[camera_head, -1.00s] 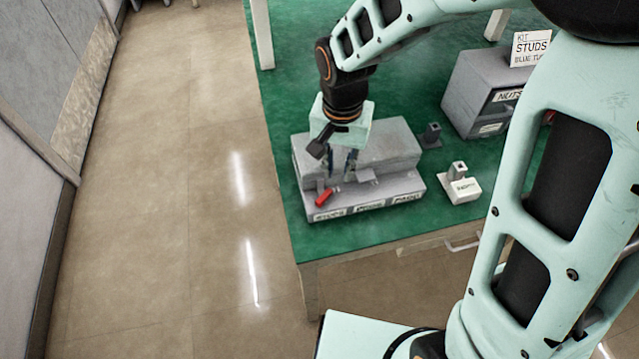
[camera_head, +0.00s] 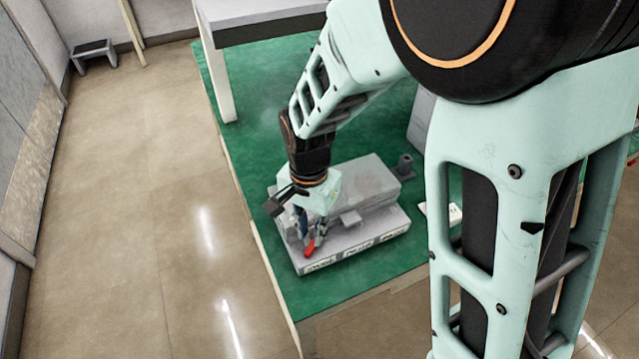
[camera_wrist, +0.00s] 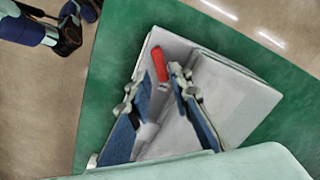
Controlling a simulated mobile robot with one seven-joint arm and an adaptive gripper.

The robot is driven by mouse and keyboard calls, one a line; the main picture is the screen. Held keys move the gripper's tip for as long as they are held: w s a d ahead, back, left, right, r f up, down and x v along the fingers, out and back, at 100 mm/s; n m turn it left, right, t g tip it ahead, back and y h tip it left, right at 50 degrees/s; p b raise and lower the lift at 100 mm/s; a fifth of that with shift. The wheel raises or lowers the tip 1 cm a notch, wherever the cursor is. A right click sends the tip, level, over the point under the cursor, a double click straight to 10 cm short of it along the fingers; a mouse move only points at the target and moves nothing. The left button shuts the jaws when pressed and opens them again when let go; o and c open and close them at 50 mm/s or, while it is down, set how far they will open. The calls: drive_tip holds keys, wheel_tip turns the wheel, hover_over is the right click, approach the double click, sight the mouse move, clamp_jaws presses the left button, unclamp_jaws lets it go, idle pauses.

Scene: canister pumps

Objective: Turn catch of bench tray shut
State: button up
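The bench tray (camera_head: 385,218) is a grey box with a raised block and labels along its front edge. It also shows in the wrist view (camera_wrist: 240,95). Its red catch (camera_head: 310,248) is a short lever at the tray's left front. In the wrist view the catch (camera_wrist: 160,65) lies just beyond and between the fingertips. My gripper (camera_head: 312,232) points down over the left end of the tray. Its blue-padded fingers (camera_wrist: 163,80) stand apart, with a gap around the catch. Whether either finger touches the catch I cannot tell.
The tray sits on a green bench top (camera_head: 270,140). A small dark block (camera_head: 404,166) stands behind the tray, and a white labelled piece (camera_head: 438,212) lies to its right, partly hidden by my arm. A grey cabinet (camera_head: 421,120) is mostly hidden. Open floor lies left.

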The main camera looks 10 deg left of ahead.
sight(312, 246)
drive_tip(key=shift+f, duration=2.2)
clamp_jaws()
